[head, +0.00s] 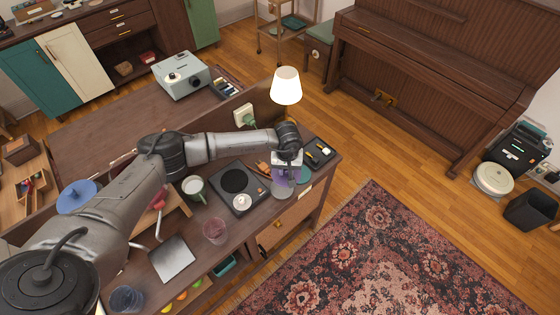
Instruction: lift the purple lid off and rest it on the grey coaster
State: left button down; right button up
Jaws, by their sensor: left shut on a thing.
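My left gripper (286,176) points down near the right end of the wooden counter, shut on the purple lid (279,179). The lid shows only in part, as the gripper covers much of it. The grey coaster (283,191) is a flat round disc just in front of the lid. I cannot tell whether the lid touches it or is held above it. A greenish round piece (302,175) shows just right of the gripper, partly hidden. My right gripper is not in view.
A black turntable-like device (235,181) stands left of the coaster, with a green mug (194,187) beyond its left side. A black tray (320,152) lies behind right. A lit lamp (286,86) stands behind the gripper. A pinkish glass (215,231) stands nearer the front edge.

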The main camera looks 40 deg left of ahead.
pick_arm(q)
jog(key=shift+d+f, duration=0.2)
jog(key=shift+f, duration=0.15)
jog(key=shift+f+b, duration=1.9)
jog(key=shift+f, duration=1.25)
jog(key=shift+f+b, duration=0.45)
jog(key=shift+f, duration=0.05)
jog(key=c, duration=0.9)
grip_release()
jog(key=shift+r, duration=0.1)
notch_tip(320, 180, up, 14)
jog(key=shift+f, duration=0.15)
